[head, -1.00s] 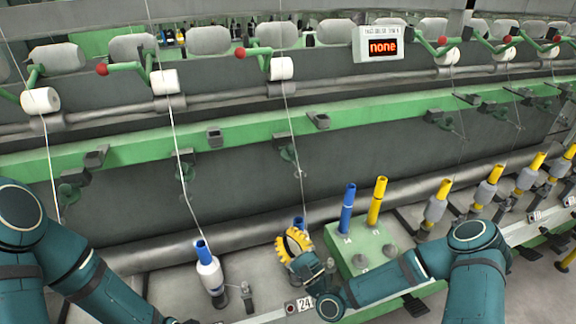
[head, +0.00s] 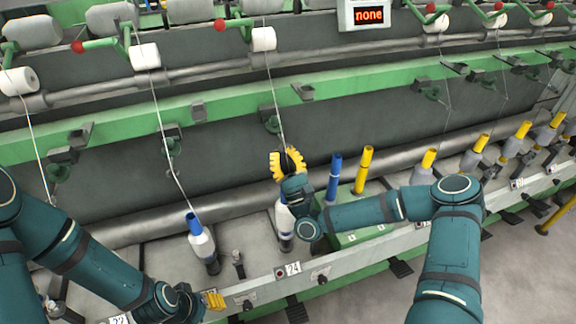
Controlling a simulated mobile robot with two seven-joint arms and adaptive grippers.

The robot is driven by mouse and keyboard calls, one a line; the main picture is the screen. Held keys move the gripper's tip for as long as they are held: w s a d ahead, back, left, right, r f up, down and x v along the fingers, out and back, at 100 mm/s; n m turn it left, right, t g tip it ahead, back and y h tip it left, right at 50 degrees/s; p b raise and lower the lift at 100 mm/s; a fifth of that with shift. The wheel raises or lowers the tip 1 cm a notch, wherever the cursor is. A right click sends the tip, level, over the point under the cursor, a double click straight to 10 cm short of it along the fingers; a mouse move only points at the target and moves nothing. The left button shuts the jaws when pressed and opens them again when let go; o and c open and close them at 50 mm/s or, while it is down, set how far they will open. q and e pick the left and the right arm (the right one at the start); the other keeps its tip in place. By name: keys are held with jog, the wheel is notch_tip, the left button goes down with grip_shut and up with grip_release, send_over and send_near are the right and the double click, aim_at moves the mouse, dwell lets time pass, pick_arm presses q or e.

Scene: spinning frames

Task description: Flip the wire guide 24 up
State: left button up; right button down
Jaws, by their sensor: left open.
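The wire guide (head: 272,125) above spindle 24 is a small dark green fitting under the green rail, with a thread running down past it. Whether it is tilted up or down is hard to tell at this size. My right gripper (head: 287,162), with yellow fingers, is just below the guide, by the thread. A dark gap shows between its fingers, but its opening and any contact with the guide are unclear. My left gripper (head: 213,299) is low at the front edge, open and away from the guide. The number plate 24 (head: 292,268) is on the front edge below.
A white bobbin with a blue top (head: 201,240) stands to the left. Another bobbin (head: 284,222) is partly behind my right gripper. Blue (head: 334,178) and yellow (head: 363,170) tubes stand on a green box to the right. A grey roller runs behind.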

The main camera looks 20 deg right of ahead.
jog(key=shift+w+r, duration=0.25)
jog(key=shift+w, duration=0.05)
jog(key=shift+r, duration=0.1)
jog(key=shift+s+r+g+h+p, duration=0.1)
jog(key=shift+r+g+h+p, duration=0.25)
jog(key=shift+p, duration=0.3)
jog(key=shift+r, duration=0.1)
